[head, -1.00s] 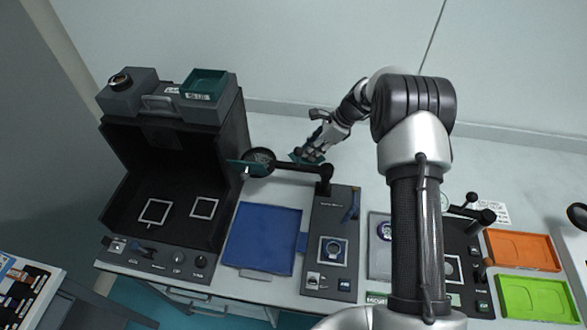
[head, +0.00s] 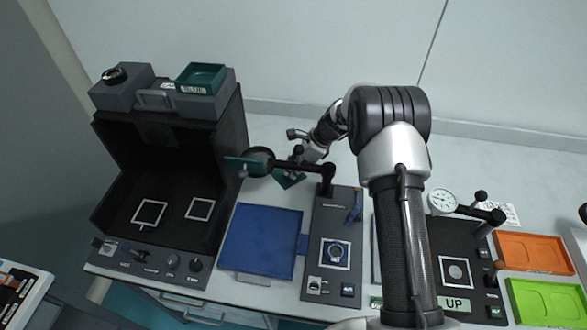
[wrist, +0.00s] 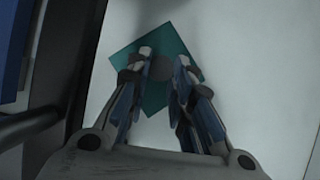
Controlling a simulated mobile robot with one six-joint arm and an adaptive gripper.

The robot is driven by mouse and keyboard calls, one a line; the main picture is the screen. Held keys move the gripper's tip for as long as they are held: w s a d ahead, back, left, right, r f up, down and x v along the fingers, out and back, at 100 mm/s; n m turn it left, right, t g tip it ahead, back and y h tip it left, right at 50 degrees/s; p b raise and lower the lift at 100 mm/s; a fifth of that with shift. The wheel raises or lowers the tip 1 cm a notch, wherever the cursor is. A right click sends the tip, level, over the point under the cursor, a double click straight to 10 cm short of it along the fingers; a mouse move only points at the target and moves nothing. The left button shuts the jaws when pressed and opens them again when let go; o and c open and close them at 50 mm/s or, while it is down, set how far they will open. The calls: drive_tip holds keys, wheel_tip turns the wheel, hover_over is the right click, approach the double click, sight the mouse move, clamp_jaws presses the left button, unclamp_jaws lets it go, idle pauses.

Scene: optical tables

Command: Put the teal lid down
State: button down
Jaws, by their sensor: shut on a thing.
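The teal lid (head: 287,181) is a flat square plate with a dark round knob. In the head view it is partly hidden behind the magnifier arm and my gripper. The lid (wrist: 134,52) shows turned like a diamond in the wrist view, over the pale bench top. My gripper (head: 294,173) reaches down behind the magnifier. In the wrist view my gripper (wrist: 162,72) has its two fingers on either side of the knob, shut on it. I cannot tell whether the lid touches the bench.
A round magnifier (head: 259,161) on a black arm stands in front of my gripper. A blue mat (head: 262,242) lies nearer. A dark open-fronted cabinet (head: 170,175) stands left, with a teal tray (head: 203,77) on top. Pale bench behind the magnifier is clear.

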drive_tip(key=c, duration=1.7)
unclamp_jaws()
drive_tip(key=p+v, duration=0.3)
drive_tip(key=v, duration=0.9)
drive_tip(key=shift+r+p, duration=0.1)
drive_tip(key=shift+p, duration=0.25)
